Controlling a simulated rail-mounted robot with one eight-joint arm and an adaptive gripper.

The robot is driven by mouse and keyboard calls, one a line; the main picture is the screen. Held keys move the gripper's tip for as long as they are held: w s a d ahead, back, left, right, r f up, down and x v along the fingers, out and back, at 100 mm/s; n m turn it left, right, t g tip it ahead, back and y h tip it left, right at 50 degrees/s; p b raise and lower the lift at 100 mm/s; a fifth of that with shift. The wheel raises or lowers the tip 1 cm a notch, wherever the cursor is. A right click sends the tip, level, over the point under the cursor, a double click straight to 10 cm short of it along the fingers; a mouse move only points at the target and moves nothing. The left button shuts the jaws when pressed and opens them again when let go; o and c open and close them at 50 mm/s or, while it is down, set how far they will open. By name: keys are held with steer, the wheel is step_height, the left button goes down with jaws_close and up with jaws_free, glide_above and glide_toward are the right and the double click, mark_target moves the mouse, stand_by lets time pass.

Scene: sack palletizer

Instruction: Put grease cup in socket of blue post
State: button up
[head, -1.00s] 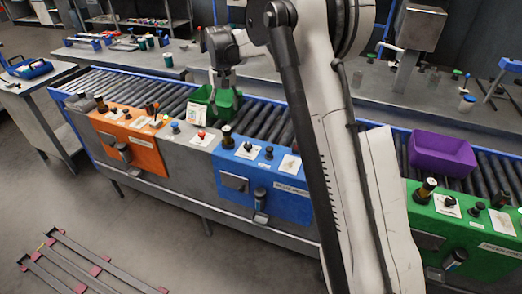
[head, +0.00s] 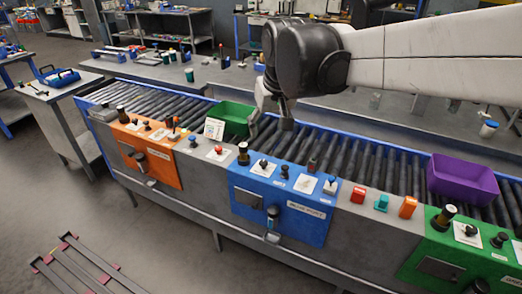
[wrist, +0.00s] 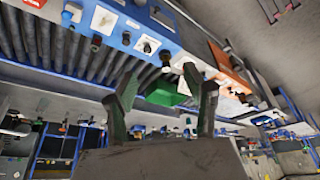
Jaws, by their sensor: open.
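The blue post (head: 283,200) is the blue control panel on the conveyor's front side, with knobs, cards and a dark cup-shaped fitting (head: 272,214) on its front face. It shows upside down in the wrist view (wrist: 118,32). A small dark cylinder (head: 312,165) stands at its back edge. I cannot tell which thing is the grease cup, nor which opening is the socket. My gripper (head: 270,125) is above the rollers behind the blue post, right of the green bin. In the wrist view its two fingers (wrist: 168,90) are spread, with nothing held between them.
The green bin (head: 235,112) and purple bin (head: 462,175) are on the roller conveyor (head: 350,160). An orange panel (head: 150,157) is left and a green panel (head: 460,240) right. Red, teal and orange blocks (head: 381,203) lie between blue and green panels. Dark-green cups (head: 189,75) stand on the back bench.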

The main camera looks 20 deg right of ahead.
steer(key=s+f+t, duration=0.1)
steer(key=s+f, duration=0.2)
steer(key=s, duration=0.5)
steer(key=s+f+t, duration=0.1)
steer(key=s+f, duration=0.2)
steer(key=s, duration=0.6)
steer(key=shift+t, duration=0.4)
stand_by(1.2)
